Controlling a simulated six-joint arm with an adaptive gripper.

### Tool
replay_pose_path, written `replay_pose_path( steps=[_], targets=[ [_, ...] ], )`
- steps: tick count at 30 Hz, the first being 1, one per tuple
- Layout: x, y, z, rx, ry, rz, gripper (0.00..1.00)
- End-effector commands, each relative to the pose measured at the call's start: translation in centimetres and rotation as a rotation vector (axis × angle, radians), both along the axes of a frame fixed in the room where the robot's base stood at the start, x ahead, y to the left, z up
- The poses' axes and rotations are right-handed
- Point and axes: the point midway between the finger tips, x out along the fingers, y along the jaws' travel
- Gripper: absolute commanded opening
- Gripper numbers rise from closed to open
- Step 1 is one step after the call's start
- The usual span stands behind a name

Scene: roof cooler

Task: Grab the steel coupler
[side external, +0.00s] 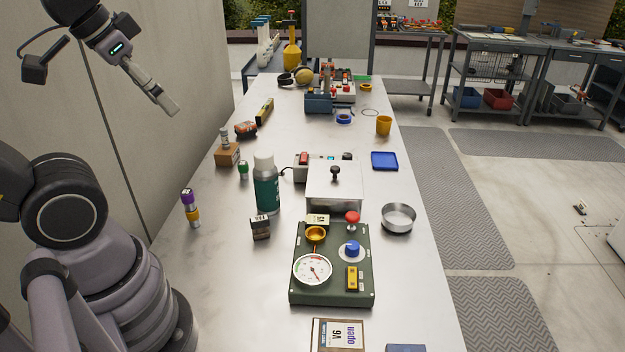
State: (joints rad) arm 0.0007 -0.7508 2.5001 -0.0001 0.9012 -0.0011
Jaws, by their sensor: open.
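My gripper (168,108) is raised at the upper left, above the table's left side and near the wall. It is open, with nothing seen between its fingers. A small grey metallic cylinder (225,139) stands upright on a wooden block (227,155) at the table's left edge. It may be the steel coupler, but it is too small to be sure. My gripper is higher than this cylinder, apart from it and to its left in the picture.
The long metal table (350,330) also holds a dark green bottle (266,190), a purple and orange cylinder (190,208), a lidded metal box (333,187), a gauge panel (333,265) and a steel bowl (398,218). A toolbox (320,103) stands farther back. The front left is clear.

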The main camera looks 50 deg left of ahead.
Motion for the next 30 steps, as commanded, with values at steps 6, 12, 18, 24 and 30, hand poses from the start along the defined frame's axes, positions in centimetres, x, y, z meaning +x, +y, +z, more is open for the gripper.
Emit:
replay_pose_path(
  steps=[6,12,18,24,30],
  targets=[
    [0.4,0.0,0.0,-0.016,0.011,0.017,0.51],
    [4.9,-0.4,0.0,-0.227,0.131,0.225,0.51],
    [13.8,1.6,-1.6,-0.598,0.276,0.607,0.51],
    [22.5,8.0,-5.9,-0.987,0.36,1.023,0.51],
    [28.3,18.3,-13.6,-1.395,0.378,1.452,0.51]
  ],
)
